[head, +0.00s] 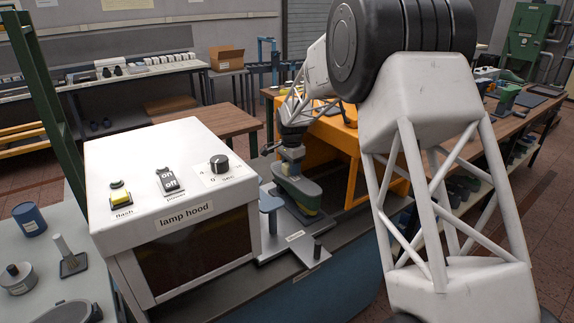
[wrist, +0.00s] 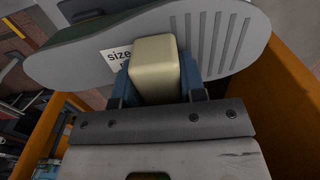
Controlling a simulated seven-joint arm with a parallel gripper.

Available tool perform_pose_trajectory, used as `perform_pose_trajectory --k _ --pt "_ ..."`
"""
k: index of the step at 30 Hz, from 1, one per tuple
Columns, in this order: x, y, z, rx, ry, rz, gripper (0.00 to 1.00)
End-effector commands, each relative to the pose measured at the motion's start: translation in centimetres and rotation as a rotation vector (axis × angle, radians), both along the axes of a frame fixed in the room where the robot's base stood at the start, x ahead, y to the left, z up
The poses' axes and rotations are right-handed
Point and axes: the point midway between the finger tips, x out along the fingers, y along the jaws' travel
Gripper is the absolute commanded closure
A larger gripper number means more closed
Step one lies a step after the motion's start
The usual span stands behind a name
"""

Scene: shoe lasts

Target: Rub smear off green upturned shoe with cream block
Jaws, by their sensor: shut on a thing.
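The green upturned shoe (head: 302,194) sits sole up on a stand just right of the lamp hood in the head view. Its grey sole (wrist: 205,40) fills the upper wrist view, with ridges at the right and a white "size" label partly covered. My gripper (wrist: 158,85) is shut on the cream block (wrist: 154,58), which sits between its two blue fingers. The block overlaps the middle of the sole in the wrist view; I cannot tell whether it touches. In the head view my gripper (head: 290,152) is over the shoe's far end. No smear shows; the block may hide it.
The white lamp hood (head: 170,190) stands close left of the shoe. An orange box-like casing (head: 345,140) stands close behind and right. A blue-grey post (head: 271,212) and a small dark knob (head: 317,248) stand in front of the shoe.

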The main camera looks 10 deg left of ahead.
Motion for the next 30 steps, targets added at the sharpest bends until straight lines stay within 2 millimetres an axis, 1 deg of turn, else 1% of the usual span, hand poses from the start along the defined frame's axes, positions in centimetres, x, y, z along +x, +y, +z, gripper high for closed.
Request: perform_pose_trajectory --k 2,4,6,8,21,27,30 --pt "-0.6 -0.6 0.0 -0.001 0.001 0.000 0.92" --pt "-0.6 -0.6 0.3 0.000 0.000 0.000 0.92" --pt "-0.5 -0.5 2.1 0.001 -0.002 0.000 0.92" --pt "-0.6 -0.5 2.4 0.000 0.000 0.000 0.92" --pt "-0.5 -0.5 6.5 0.001 -0.001 0.000 0.92" --pt "-0.5 -0.5 7.8 0.000 0.000 0.000 0.92" --pt "-0.5 -0.5 8.1 0.000 0.000 0.000 0.92"
